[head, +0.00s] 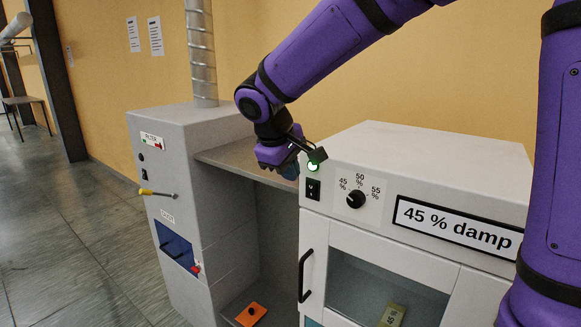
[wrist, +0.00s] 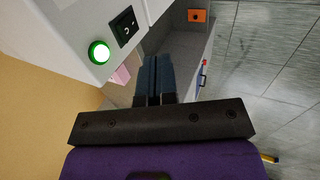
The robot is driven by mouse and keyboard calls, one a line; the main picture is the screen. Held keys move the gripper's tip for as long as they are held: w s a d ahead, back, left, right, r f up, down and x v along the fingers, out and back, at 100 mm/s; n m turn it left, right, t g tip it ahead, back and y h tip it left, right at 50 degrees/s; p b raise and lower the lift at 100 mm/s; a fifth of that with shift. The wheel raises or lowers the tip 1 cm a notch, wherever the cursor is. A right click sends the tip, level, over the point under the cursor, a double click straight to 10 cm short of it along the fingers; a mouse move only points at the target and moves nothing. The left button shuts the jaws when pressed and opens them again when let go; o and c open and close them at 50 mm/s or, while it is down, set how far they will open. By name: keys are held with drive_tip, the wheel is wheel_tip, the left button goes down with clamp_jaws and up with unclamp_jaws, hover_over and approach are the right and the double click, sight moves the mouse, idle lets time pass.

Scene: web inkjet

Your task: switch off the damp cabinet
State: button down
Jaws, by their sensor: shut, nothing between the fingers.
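The damp cabinet (head: 460,165) is a white box at the right of the head view, labelled "45 % damp". On its front a round green lamp (head: 313,166) is lit, above a black rocker switch (head: 313,189). A black dial (head: 356,199) marked 45, 50 and 55 % is beside the switch. In the wrist view the lit lamp (wrist: 99,52) and the switch (wrist: 125,26) lie left of the fingers. My gripper (head: 291,170) is shut and empty, just left of the lamp in the head view. Its fingertips (wrist: 157,62) appear apart from the switch.
A grey cabinet (head: 165,130) with a duct, a yellow-handled tool (head: 147,192) and a blue drawer (head: 175,247) stands left. A shelf joins the cabinets. An orange block (head: 250,314) lies low between them. The damp cabinet's door has a black handle (head: 305,275). Open floor lies left.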

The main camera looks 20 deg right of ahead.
sight(312, 183)
drive_tip(key=shift+w+d+f, duration=0.7)
drive_tip(key=shift+d+f, duration=0.25)
drive_tip(key=shift+w+d+f, duration=0.65)
drive_tip(key=shift+d+f, duration=0.25)
drive_tip(key=shift+f, duration=0.1)
drive_tip(key=shift+w+d+f, duration=0.7)
drive_tip(key=shift+d+f, duration=0.25)
drive_tip(key=shift+w+d+r, duration=0.15)
drive_tip(key=shift+w+d, duration=0.1)
drive_tip(key=shift+d, duration=0.1)
drive_tip(key=shift+r, duration=0.1)
drive_tip(key=shift+r, duration=0.7)
